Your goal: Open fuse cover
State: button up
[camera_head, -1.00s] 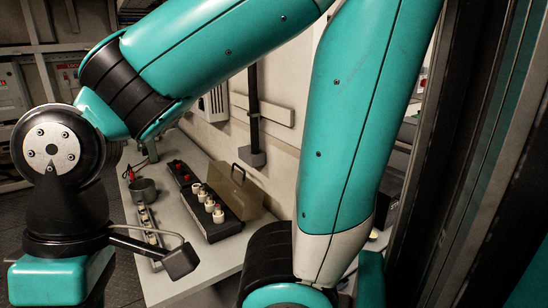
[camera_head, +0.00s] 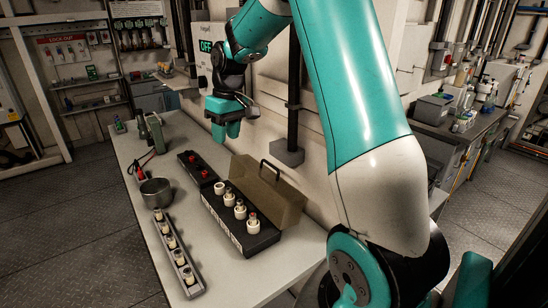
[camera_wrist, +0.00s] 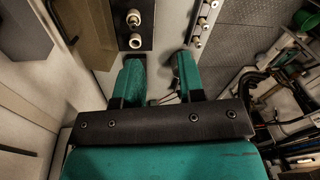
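The fuse cover (camera_head: 268,192) is a brown, see-through lid with a dark handle. It stands tilted back on the wall side of the black fuse block (camera_head: 238,234), whose several white fuses are exposed. Part of the cover (camera_wrist: 92,28) also shows in the wrist view, beside the block (camera_wrist: 134,40). My gripper (camera_head: 226,132) points down above the bench, beyond the block and apart from the cover. In the wrist view my gripper (camera_wrist: 158,65) has its two green fingers spread, with nothing between them.
A row of fuses in a holder (camera_head: 180,258), a metal pot (camera_head: 156,192) and a black box with red knobs (camera_head: 197,168) share the bench (camera_head: 130,158). A dark post (camera_head: 294,110) rises behind the cover. The bench's near right part is clear.

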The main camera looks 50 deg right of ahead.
aim_at(263, 182)
jog(key=d+f+m, duration=0.2)
jog(key=d+f, duration=0.1)
jog(key=d, duration=0.6)
jog(key=d+f+m, duration=0.1)
jog(key=d+f, duration=0.1)
jog(key=d, duration=0.7)
jog(key=shift+g+h, duration=0.3)
notch_tip(263, 182, down, 11)
jog(key=p, duration=0.5)
jog(key=shift+s, duration=0.1)
jog(key=shift+f+p, duration=0.35)
jog(key=shift+f, duration=0.25)
grip_shut()
